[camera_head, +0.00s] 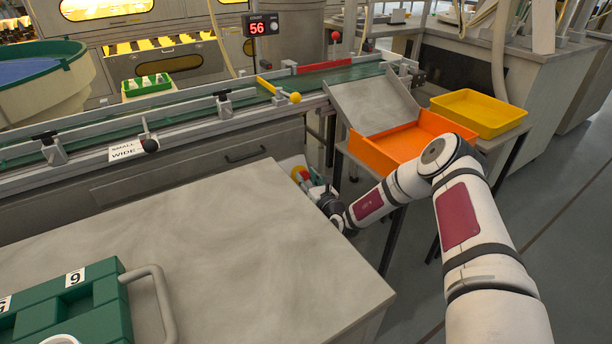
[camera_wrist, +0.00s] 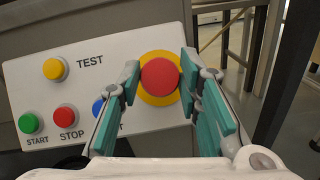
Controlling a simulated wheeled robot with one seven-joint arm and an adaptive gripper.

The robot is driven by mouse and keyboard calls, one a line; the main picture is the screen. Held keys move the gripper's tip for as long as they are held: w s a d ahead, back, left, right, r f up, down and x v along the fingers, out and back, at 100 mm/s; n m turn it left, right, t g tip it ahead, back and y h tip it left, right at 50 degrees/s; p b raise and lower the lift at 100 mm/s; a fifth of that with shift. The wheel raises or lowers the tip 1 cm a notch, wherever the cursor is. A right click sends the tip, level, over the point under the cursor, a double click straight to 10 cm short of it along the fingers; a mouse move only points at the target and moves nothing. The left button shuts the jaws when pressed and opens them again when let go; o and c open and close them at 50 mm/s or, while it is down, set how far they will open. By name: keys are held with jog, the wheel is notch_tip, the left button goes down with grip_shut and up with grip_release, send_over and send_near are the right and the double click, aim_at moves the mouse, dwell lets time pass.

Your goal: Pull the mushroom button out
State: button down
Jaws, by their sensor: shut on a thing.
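The red mushroom button (camera_wrist: 160,78) sits on a yellow round base at the right part of a white control panel (camera_wrist: 40,80) in the wrist view. My gripper (camera_wrist: 159,84) has one teal-padded finger on each side of the button and is shut on it. In the head view the panel (camera_head: 290,164) is partly visible beyond the bench corner. The button (camera_head: 296,173) shows there as a small red spot beside yellow, and my gripper (camera_head: 322,198) reaches it from the right.
The panel also has a yellow TEST button (camera_wrist: 54,69), a green START button (camera_wrist: 29,123), a red STOP button (camera_wrist: 65,117) and a blue button (camera_wrist: 98,107), close to my left finger. An orange tray (camera_head: 400,140) stands beyond my arm. A grey bench (camera_head: 230,240) lies in front.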

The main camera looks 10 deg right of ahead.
jog(key=c, duration=1.1)
grip_release()
jog(key=shift+s, duration=0.1)
jog(key=v, duration=1.2)
jog(key=shift+d, duration=0.15)
